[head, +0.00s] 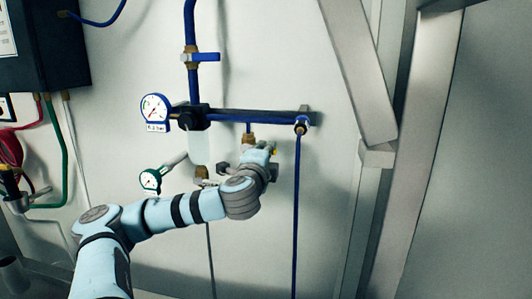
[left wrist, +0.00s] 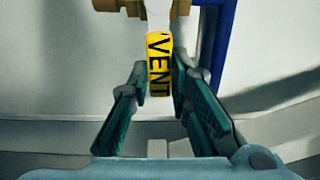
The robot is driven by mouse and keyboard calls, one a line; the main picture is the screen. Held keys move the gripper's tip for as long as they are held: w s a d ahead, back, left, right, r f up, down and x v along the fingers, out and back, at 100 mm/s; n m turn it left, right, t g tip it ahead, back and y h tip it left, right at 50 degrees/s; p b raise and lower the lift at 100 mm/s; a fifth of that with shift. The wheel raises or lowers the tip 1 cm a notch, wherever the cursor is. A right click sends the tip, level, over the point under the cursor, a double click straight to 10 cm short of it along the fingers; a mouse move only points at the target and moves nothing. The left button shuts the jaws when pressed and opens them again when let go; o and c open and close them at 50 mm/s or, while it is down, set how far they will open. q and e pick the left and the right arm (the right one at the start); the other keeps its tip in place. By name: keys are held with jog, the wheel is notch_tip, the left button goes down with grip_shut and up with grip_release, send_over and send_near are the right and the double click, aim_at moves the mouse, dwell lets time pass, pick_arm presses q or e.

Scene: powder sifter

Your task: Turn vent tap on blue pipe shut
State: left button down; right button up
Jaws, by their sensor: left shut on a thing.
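The vent tap has a yellow handle (left wrist: 158,66) lettered "VENT" on a pale lever, hanging down from a brass fitting (left wrist: 170,6) in the left wrist view. My left gripper (left wrist: 158,78) is shut on this handle, with one green-padded finger on each side of it. In the head view the left gripper (head: 264,150) is at the wall, just below a short blue pipe (head: 249,128) with a brass fitting (head: 248,139). My right gripper is not in view.
A blue-handled valve (head: 203,57) sits on the upper pipe. A blue-rimmed gauge (head: 155,109) and a green gauge (head: 150,179) are to the left. A thin blue line (head: 297,220) hangs close to the right of the gripper. A grey frame post (head: 400,180) stands further right.

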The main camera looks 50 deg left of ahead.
pick_arm(q)
jog(key=shift+a+r, duration=0.1)
jog(key=shift+r, duration=0.1)
jog(key=c, duration=1.7)
grip_release()
jog(key=shift+o, duration=1.1)
jog(key=shift+w+f, duration=0.1)
jog(key=shift+w, duration=0.05)
notch_tip(320, 180, up, 10)
jog(key=shift+w, duration=0.15)
